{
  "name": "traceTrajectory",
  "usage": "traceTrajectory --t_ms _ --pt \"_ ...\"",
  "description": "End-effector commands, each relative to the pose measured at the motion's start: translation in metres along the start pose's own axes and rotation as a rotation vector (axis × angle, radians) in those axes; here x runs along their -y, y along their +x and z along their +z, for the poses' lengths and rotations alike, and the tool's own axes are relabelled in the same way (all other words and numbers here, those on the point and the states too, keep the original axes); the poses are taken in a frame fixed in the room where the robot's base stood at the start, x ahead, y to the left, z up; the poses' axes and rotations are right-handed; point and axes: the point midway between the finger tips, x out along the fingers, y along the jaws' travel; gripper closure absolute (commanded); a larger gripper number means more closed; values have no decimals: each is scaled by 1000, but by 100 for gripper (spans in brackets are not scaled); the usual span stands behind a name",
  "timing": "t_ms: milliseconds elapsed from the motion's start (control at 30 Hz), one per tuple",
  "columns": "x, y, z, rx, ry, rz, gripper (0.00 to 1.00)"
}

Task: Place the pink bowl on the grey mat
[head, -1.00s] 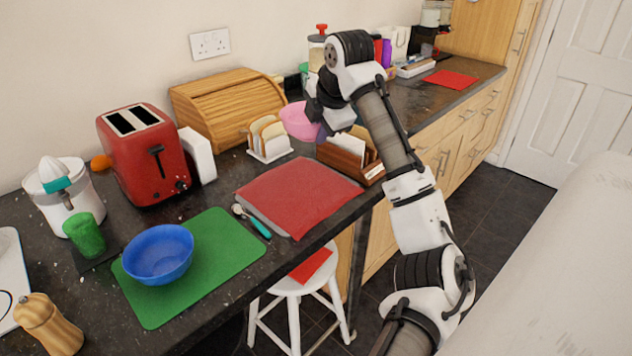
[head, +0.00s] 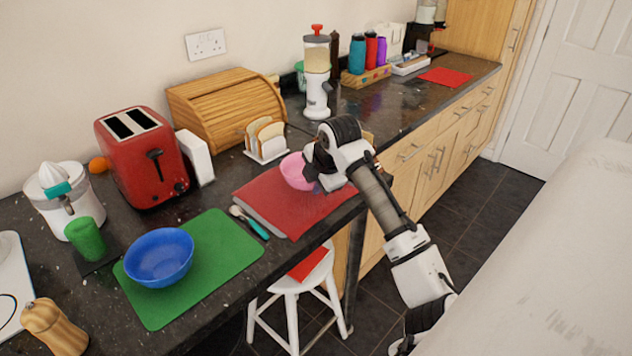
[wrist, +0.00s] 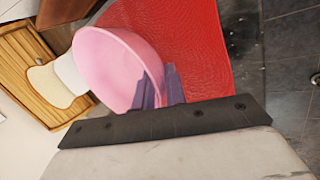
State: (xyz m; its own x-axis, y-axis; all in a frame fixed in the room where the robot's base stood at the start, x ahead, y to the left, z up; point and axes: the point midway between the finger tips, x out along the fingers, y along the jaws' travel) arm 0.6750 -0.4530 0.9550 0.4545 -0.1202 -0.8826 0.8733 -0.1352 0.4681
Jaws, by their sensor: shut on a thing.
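The pink bowl (head: 297,173) is held at the right side of its rim by my gripper (head: 316,174), over the back right part of a red mat (head: 285,205). A grey strip (head: 256,220) shows along the left edge of the red mat, like a grey mat mostly hidden beneath it; I see no other grey mat. In the wrist view, my gripper's purple fingers (wrist: 158,88) are on the rim of the pink bowl (wrist: 115,68), with the red mat (wrist: 195,45) behind. I cannot tell whether the bowl touches the mat.
A toast rack (head: 266,140) and wooden bread bin (head: 228,108) stand behind. A wooden holder is mostly hidden behind my arm. A spoon (head: 250,222) lies left of the red mat, near a blue bowl (head: 160,257) on a green mat (head: 220,255). A stool (head: 300,290) stands below.

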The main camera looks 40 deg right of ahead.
Motion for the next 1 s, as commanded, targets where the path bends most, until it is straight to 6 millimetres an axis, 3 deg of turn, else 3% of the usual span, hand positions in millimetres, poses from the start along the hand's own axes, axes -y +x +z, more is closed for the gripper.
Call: traceTrajectory --t_ms 600,633,767,1000 --pt "8 14 -2 -3 0 -9 100" --pt "9 15 -2 -4 0 -12 83" --pt "9 16 -2 -5 1 -13 66" --pt "10 16 -2 -7 3 -15 65"
